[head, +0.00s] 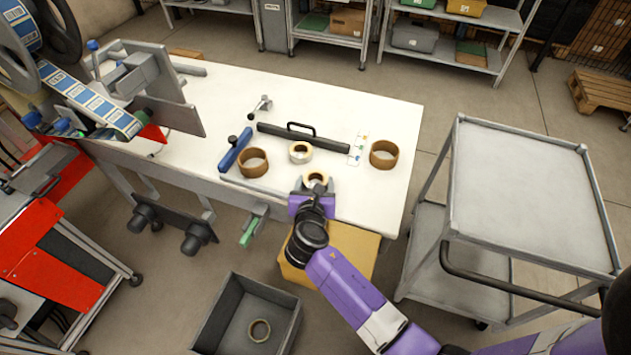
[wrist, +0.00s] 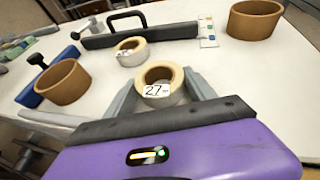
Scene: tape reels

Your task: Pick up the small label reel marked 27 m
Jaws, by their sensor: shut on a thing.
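The small label reel marked 27 (wrist: 168,95) is cream with a tan core and sits between the fingers of my gripper (wrist: 160,100). In the head view the reel (head: 317,178) is at the front edge of the white table, with my gripper (head: 314,188) around it. My gripper is shut on this reel. I cannot tell whether the reel still touches the table. A similar pale reel (head: 300,152) stands just behind it, also seen in the wrist view (wrist: 131,52), with a label too small to read.
Brown tape reels stand left (head: 252,162) and right (head: 384,154) on the table (head: 385,115). A dark bar with a handle (head: 303,137) lies behind, and a blue tool (head: 236,150) lies left. A grey bin (head: 221,312) is on the floor; a cart (head: 520,190) stands right.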

